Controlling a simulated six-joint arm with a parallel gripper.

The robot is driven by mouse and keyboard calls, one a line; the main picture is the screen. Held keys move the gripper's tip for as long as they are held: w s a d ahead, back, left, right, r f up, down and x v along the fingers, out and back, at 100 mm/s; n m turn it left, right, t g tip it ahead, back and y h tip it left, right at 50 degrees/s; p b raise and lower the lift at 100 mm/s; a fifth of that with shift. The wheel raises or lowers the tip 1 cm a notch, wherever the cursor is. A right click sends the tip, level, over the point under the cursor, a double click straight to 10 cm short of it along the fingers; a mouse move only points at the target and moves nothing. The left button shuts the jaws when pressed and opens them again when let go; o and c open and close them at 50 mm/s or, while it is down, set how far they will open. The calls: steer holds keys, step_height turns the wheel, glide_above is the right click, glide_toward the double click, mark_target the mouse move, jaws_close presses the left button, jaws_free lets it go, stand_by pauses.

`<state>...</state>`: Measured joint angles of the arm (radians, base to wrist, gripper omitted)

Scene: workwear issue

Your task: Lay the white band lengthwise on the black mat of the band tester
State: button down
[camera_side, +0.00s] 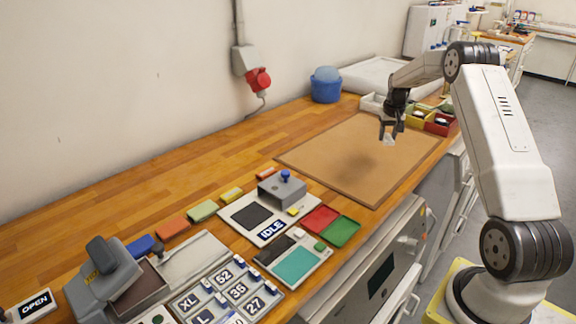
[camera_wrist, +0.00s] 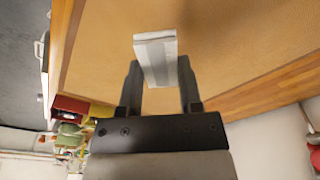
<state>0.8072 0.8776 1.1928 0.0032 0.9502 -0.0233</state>
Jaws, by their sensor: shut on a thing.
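The white band (camera_wrist: 157,57) is a short pale strip with a grey stripe, between the fingers of my gripper (camera_wrist: 158,75) in the wrist view. In the side view my gripper (camera_side: 391,128) is shut on the band (camera_side: 389,140) and holds it above the brown work mat, toward its far right. The band tester (camera_side: 285,189) stands nearer the camera, left of the brown mat, with a grey block, a blue knob and a sign reading IDLE. Its black mat (camera_side: 251,216) is bare and well away from my gripper.
The brown mat (camera_side: 345,160) is clear. Red (camera_side: 441,124) and yellow (camera_side: 415,120) bins stand just behind my gripper, and a blue tub (camera_side: 326,90) by the wall. Red (camera_side: 320,219) and green (camera_side: 341,232) trays lie beside the tester. A number-tile board (camera_side: 228,297) lies in front.

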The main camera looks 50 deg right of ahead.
steer(key=s+a+r, duration=0.3)
steer(key=s+a, duration=0.2)
steer(key=s, duration=0.1)
steer(key=shift+s+r, duration=0.15)
steer(key=shift+r, duration=0.15)
steer(key=shift+a, duration=0.1)
steer(key=shift+a, duration=0.1)
stand_by(0.5)
steer(key=w+a+r+n+y, duration=0.1)
steer(key=w+a+n, duration=0.3)
steer(key=a+n, duration=0.85)
steer(key=w+a+n+y, duration=0.1)
steer(key=w+a+n, duration=0.45)
steer(key=a, duration=1.15)
steer(key=s+a+n+g, duration=0.1)
steer(key=s+a+n, duration=0.3)
steer(key=a+n, duration=0.6)
steer(key=shift+m, duration=0.5)
steer(key=w+f, duration=0.2)
steer(key=w, duration=0.2)
steer(key=w+a+f, duration=0.1)
steer(key=w+f, duration=0.2)
steer(key=w, duration=0.1)
steer(key=w+f, duration=0.3)
steer(key=w, duration=0.1)
steer(key=shift+w+a+f, duration=0.1)
steer(key=shift+w+a, duration=0.15)
steer(key=shift+w, duration=0.1)
steer(key=shift+w+f, duration=0.35)
